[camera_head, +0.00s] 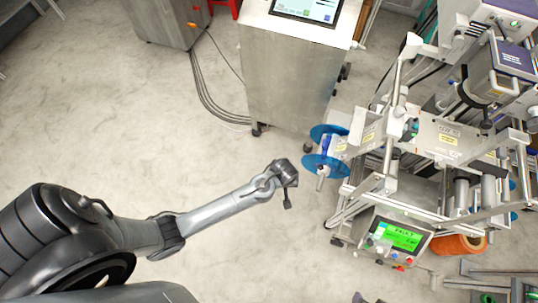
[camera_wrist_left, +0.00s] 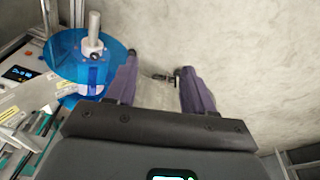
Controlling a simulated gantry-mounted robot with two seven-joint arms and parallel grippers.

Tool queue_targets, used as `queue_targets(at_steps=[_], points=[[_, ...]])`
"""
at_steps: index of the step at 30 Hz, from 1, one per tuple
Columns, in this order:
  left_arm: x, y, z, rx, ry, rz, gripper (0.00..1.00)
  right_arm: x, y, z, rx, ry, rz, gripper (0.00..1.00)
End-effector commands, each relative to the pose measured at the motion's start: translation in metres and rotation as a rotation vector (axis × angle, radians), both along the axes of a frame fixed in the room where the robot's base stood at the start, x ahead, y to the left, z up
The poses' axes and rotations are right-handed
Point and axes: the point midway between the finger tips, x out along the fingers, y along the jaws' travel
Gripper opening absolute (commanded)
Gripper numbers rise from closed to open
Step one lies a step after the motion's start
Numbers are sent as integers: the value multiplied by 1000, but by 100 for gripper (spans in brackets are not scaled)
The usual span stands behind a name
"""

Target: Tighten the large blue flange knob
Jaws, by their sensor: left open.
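The reel holder on the machine has two translucent blue flange discs, an upper one (camera_head: 328,132) and a nearer one (camera_head: 330,168). A darker blue knob-like part (camera_head: 326,145) sits on the pale shaft (camera_head: 321,181) between them. In the left wrist view, a blue disc (camera_wrist_left: 66,62) and the pale shaft (camera_wrist_left: 94,28) are at the upper left, left of the fingers. My left gripper (camera_head: 287,190) is left of the discs and apart from them. In its wrist view its two fingers (camera_wrist_left: 160,80) are spread with nothing between them. My right gripper is not in view.
The labelling machine (camera_head: 445,138) with its frame bars fills the right side, with a green display panel (camera_head: 400,237) below. A metal cabinet (camera_head: 290,75) stands at the top middle, its cables on the floor. Open floor (camera_head: 130,130) lies left of my gripper.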

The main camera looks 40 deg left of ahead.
Motion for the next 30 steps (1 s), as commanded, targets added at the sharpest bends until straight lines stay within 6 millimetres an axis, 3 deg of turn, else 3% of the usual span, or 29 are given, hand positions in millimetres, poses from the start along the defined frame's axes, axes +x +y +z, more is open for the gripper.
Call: queue_targets(at_steps=[1,9,30], points=[[-4,0,9,-2,3,0,53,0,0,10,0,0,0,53],[-17,1,20,-8,12,-1,53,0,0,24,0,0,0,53],[-18,1,22,-11,5,-10,52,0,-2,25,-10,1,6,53]])
